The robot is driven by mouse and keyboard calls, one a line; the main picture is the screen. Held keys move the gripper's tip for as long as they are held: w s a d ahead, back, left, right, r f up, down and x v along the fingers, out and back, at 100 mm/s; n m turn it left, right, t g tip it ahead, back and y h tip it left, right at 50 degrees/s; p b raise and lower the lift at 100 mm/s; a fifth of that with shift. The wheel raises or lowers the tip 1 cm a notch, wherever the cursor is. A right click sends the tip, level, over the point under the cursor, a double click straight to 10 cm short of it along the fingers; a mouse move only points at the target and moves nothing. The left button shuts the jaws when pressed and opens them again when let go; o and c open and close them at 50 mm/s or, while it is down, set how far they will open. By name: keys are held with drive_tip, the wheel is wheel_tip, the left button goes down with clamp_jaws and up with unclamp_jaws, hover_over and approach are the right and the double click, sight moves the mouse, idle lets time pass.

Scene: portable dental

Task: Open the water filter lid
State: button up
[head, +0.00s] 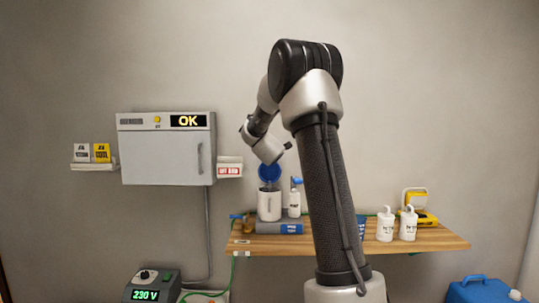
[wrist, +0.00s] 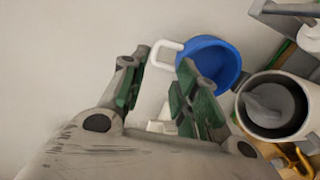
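The water filter is a white canister (head: 269,206) on the wooden shelf in the head view. Its blue lid (head: 269,173) stands tilted up above the canister's mouth. In the wrist view the lid (wrist: 214,62) is swung clear of the canister (wrist: 273,105), whose mouth is uncovered and shows a grey part inside. A white loop handle (wrist: 163,51) juts from the lid's rim. My gripper (wrist: 160,68) is open, with a gap between its green-padded fingers. The handle shows near the fingertips; I cannot tell whether they touch. The fingers are not clear in the head view.
A white bottle (head: 295,203) stands right of the canister, and a grey-blue cylinder (head: 278,229) lies in front. Two white bottles (head: 385,227) (head: 408,226) and a yellow device (head: 417,207) are on the right of the wooden shelf (head: 440,240). A grey cabinet (head: 165,155) hangs left.

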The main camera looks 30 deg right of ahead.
drive_tip(key=v, duration=0.9)
drive_tip(key=shift+s, duration=0.25)
drive_tip(key=shift+a, duration=0.15)
drive_tip(key=s+a+f+m+g+y, duration=0.1)
drive_tip(key=a+f+m+g+y, duration=0.1)
drive_tip(key=a+f+m+y, duration=0.55)
drive_tip(key=s+a+f+m+g+y, duration=0.1)
drive_tip(key=s+a+f, duration=0.1)
drive_tip(key=s+a, duration=0.15)
drive_tip(key=s+a+f+g+y, duration=0.1)
drive_tip(key=s+a+f, duration=0.15)
drive_tip(key=s, duration=0.25)
drive_tip(key=s+a+m+g, duration=0.1)
drive_tip(key=s+a+g, duration=0.1)
drive_tip(key=s, duration=1.2)
drive_tip(key=s+a+r+m+g, duration=0.1)
drive_tip(key=s+a+m+g, duration=0.1)
drive_tip(key=s, duration=1.3)
drive_tip(key=shift+s+a+r+g+h, duration=0.2)
drive_tip(key=shift+a+g+h, duration=0.2)
drive_tip(key=shift+a, duration=0.2)
